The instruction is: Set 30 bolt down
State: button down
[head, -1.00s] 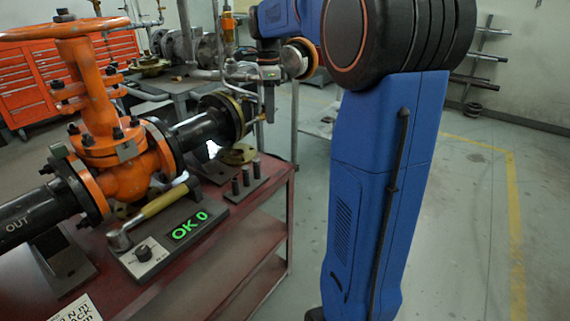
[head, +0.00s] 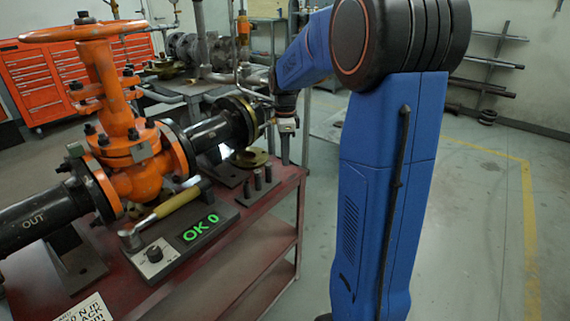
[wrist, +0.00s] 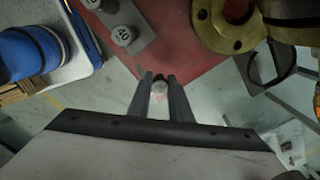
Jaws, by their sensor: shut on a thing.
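My gripper (head: 285,158) points down near the right end of the red bench (head: 225,262) in the head view. In the wrist view my gripper (wrist: 160,80) is shut on a small grey bolt (wrist: 159,88), its round end between the fingers. I cannot read a number on it. A dark bolt rack (head: 263,190) with several upright bolts stands on the bench left of my gripper. The wrist view shows two bolt heads (wrist: 123,36) on the rack (wrist: 137,43), apart from my fingers. The meter (head: 188,240) on the bench reads "OK 0" in green.
The orange valve (head: 125,160) and black pipe (head: 218,130) fill the bench's left and back. A torque wrench (head: 165,208) with a yellow handle lies by the meter. Open floor (head: 470,220) is at right.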

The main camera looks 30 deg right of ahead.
jog(key=shift+f, duration=1.75)
jog(key=shift+f, duration=0.15)
jog(key=c, duration=1.6)
grip_release()
